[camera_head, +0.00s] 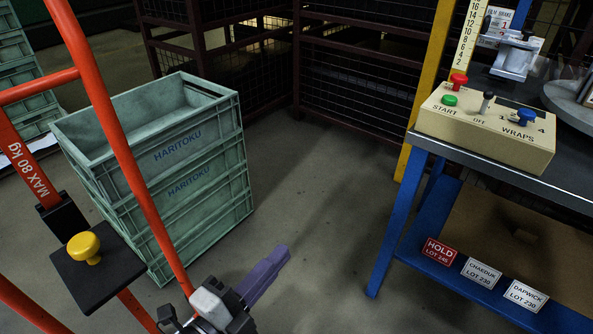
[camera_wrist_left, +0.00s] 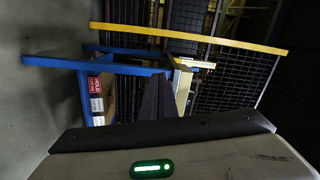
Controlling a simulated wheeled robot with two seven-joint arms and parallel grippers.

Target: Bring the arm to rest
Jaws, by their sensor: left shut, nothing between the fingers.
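My left gripper (camera_head: 268,271) shows at the lower middle of the head view, its purple fingers pointing up and to the right over bare floor. The fingers are together with nothing between them. In the left wrist view the dark fingers (camera_wrist_left: 157,98) stand closed in the middle, in front of the blue-framed bench. The gripper is apart from the bench and from the green crates. My right gripper is in neither view.
Stacked green crates (camera_head: 190,187) stand left of the gripper. An orange trolley frame (camera_head: 118,140) with a yellow knob (camera_head: 84,246) is nearer. A blue-legged bench (camera_head: 397,225) at right carries a control box (camera_head: 484,128). Dark mesh cages stand behind. The floor between crates and bench is clear.

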